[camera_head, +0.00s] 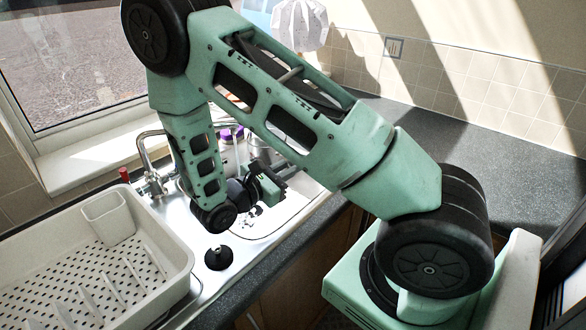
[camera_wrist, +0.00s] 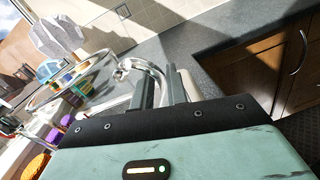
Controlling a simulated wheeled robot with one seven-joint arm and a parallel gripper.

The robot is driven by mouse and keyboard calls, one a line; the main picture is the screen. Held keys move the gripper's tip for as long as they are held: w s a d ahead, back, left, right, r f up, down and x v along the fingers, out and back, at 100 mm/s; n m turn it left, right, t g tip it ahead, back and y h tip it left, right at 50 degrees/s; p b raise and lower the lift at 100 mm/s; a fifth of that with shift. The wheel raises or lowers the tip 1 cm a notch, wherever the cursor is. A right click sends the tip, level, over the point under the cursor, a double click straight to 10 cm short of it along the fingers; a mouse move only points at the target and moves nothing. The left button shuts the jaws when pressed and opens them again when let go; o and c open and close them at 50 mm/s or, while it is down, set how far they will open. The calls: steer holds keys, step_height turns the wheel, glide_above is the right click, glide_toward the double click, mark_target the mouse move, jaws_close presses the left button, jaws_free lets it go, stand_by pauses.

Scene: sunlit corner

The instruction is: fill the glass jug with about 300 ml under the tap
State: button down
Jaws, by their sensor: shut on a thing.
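The clear glass jug (camera_wrist: 92,84) shows in the wrist view, with its wide rim towards the left and its curved handle towards my fingers. My gripper (camera_wrist: 160,92) is shut on the jug's handle. In the head view my gripper (camera_head: 276,182) is over the sink basin, and the jug (camera_head: 260,156) is partly hidden behind it and my arm. The chrome tap (camera_head: 147,160) with a red-topped handle stands at the sink's back left. My arm hides its spout end. I cannot make out water in the jug or a running stream.
A pale dish rack (camera_head: 178,238) fills the drainboard at the left. A black plug (camera_head: 218,257) lies on the steel near the basin. Purple-capped bottles (camera_head: 231,133) stand behind the sink. The dark worktop (camera_head: 440,150) at the right is clear.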

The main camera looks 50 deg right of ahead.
steer(key=w+f, duration=0.1)
steer(key=w+f+b, duration=0.1)
steer(key=shift+w+a, duration=0.3)
steer(key=shift+w, duration=0.1)
step_height(320, 180, down, 2)
steer(key=shift+w+f+b, duration=0.1)
steer(key=shift+w+b, duration=0.05)
steer(key=shift+b, duration=1)
steer(key=shift+w+a+r, duration=0.1)
steer(key=shift+w, duration=0.35)
steer(key=shift+w+a+r, duration=0.1)
steer(key=shift+w, duration=0.3)
steer(key=shift+w+a, duration=0.2)
steer(key=shift+w, duration=0.8)
steer(key=shift+w+a, duration=0.25)
steer(key=shift+w, duration=0.7)
steer(key=shift+w+a, duration=0.2)
steer(key=shift+w, duration=0.8)
steer(key=s, duration=0.2)
steer(key=s+d+p, duration=0.1)
steer(key=s, duration=0.4)
steer(key=shift+s+d, duration=0.4)
steer(key=shift+r+p, duration=0.1)
steer(key=shift+p, duration=0.2)
